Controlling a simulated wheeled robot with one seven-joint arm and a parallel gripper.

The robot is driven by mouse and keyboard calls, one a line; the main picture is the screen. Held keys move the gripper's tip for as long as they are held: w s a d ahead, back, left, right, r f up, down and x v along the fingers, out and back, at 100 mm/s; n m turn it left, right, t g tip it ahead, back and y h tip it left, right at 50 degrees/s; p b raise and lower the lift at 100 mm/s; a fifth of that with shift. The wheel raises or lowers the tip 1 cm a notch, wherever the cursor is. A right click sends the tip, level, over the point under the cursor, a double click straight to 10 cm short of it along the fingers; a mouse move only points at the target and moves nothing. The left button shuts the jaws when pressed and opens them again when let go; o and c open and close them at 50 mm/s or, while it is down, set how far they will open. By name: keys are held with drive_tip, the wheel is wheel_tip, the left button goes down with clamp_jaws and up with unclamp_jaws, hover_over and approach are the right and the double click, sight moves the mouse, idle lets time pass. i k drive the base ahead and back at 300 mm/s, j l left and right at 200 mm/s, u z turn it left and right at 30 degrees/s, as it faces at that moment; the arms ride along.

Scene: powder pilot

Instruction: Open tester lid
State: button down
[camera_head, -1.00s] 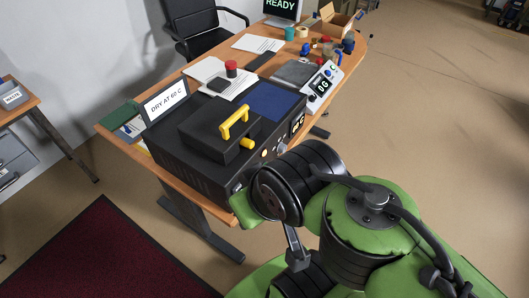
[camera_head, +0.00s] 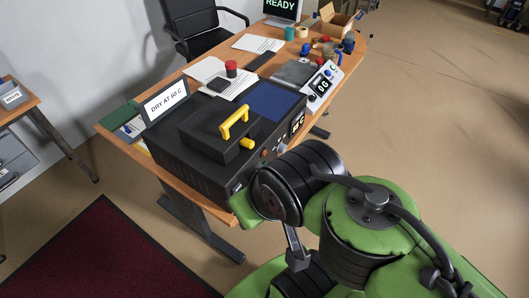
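The tester is a black box (camera_head: 185,165) on the near end of the desk. Its raised black lid (camera_head: 205,133) lies flat and shut on top, with a yellow handle (camera_head: 234,123) standing up from it. A yellow knob (camera_head: 247,143) sticks out at the lid's right side. The tester's front panel carries small buttons and a lit display (camera_head: 298,122), partly behind my arm. My green and black arm fills the lower right, in front of the tester's near right corner. My gripper's fingers do not show.
A "DRY AT 60 C" sign (camera_head: 165,101) stands at the tester's left back edge. A blue pad (camera_head: 269,101) lies right of the lid. A white scale (camera_head: 325,83), papers and a red-topped jar (camera_head: 231,69) are farther back. The floor right of the desk is clear.

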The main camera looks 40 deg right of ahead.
sight(216, 130)
drive_tip(key=k+l+z, duration=0.1)
drive_tip(key=k+l, duration=0.35)
drive_tip(key=l, duration=0.3)
drive_tip(key=k+l+z, duration=0.25)
drive_tip(key=k+l, duration=0.2)
drive_tip(key=l, duration=0.3)
